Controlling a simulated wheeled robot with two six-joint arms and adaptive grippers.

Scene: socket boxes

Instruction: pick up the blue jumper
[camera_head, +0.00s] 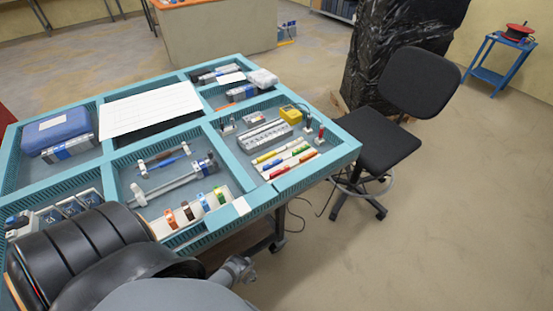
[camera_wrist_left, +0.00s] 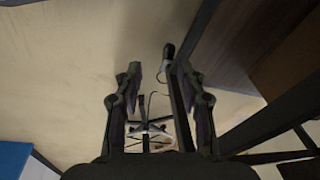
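In the head view, a row of small coloured pieces lies on a pale strip in the table's front middle compartment. One of them looks blue (camera_head: 204,202), between a brown and a green piece; I cannot tell for certain that it is the blue jumper. In the left wrist view my left gripper (camera_wrist_left: 160,88) is open, its two dark fingers apart with nothing between them. Floor and a wheeled base lie beyond it, away from the coloured pieces. My right gripper is in neither view.
The teal table (camera_head: 345,150) has several compartments with rails, modules and red, yellow and green pieces. A white sheet (camera_head: 150,108) covers part of it. A black chair (camera_head: 385,140) stands close to the right edge. The floor at front right is clear.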

